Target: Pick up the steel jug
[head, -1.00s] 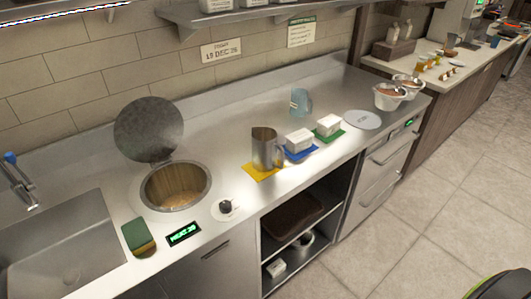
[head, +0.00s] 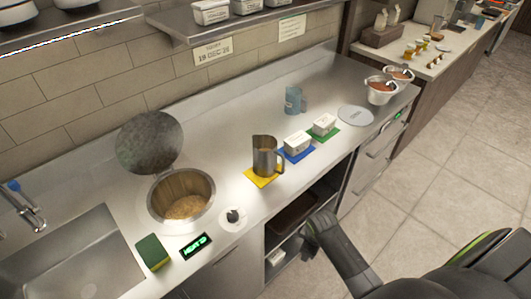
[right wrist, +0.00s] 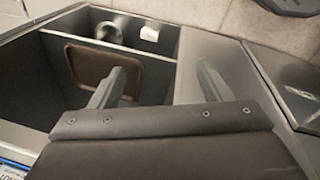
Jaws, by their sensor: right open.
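The steel jug (head: 265,156) stands upright on a yellow mat (head: 260,180) on the steel counter in the head view. Its handle is on its right side. My right gripper (head: 312,222) is in front of the counter, lower right of the jug and apart from it. In the right wrist view my right gripper (right wrist: 155,88) is open and empty, with the open shelf below the counter beyond its fingers. The jug does not show in the right wrist view. My left gripper is not in view.
White tubs on blue (head: 297,154) and green (head: 323,134) mats stand right of the jug, with a blue cup (head: 292,100) behind. An open well with a raised lid (head: 149,142), a sponge (head: 152,252) and a sink (head: 75,260) are left. A shelf (head: 230,25) overhangs the back.

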